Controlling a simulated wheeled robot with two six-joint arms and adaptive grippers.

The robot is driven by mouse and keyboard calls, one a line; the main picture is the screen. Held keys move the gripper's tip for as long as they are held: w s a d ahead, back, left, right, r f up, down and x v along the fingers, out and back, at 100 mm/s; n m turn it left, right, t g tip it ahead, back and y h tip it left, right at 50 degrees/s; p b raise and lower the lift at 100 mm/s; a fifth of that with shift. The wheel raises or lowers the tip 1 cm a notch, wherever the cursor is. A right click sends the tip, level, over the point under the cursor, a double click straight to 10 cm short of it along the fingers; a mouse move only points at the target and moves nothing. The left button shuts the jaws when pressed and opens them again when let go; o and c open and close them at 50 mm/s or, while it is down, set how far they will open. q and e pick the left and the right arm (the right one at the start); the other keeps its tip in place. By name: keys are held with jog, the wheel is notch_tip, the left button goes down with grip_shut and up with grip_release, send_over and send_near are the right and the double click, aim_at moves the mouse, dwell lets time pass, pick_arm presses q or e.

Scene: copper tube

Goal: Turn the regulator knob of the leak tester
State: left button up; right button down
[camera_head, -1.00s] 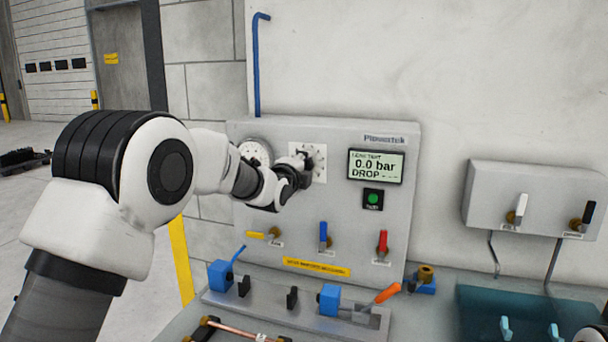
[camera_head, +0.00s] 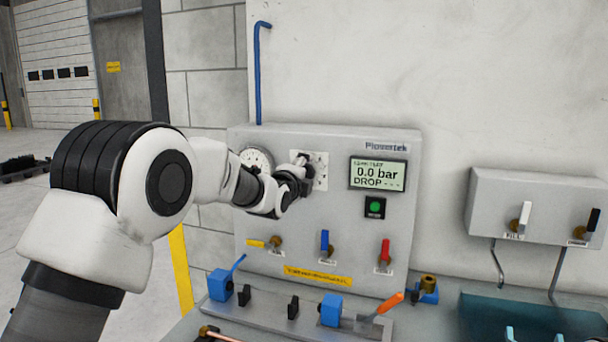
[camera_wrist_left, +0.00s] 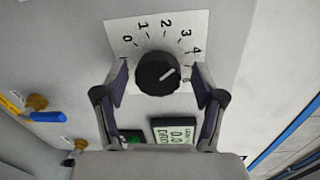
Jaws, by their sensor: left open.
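The leak tester (camera_head: 400,230) is a grey panel on the bench with a screen (camera_head: 378,174) reading 0.0 bar and DROP. My left gripper (camera_wrist_left: 160,77) is open, with one finger on each side of the knob and visible gaps. In the head view my left gripper (camera_head: 303,178) covers the knob and part of the plate (camera_head: 321,168). My right gripper is not in view.
A round gauge (camera_head: 257,158) sits left of the plate, partly behind my arm. Below are a yellow lever (camera_head: 256,243), a blue lever (camera_head: 324,241), a red lever (camera_head: 385,251) and a green button (camera_head: 375,207). A fixture with blue blocks (camera_head: 330,309) stands in front.

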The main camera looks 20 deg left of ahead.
pick_arm(q)
jog(key=s, duration=1.2)
jog(key=shift+a+r, duration=0.2)
jog(key=shift+r, duration=0.15)
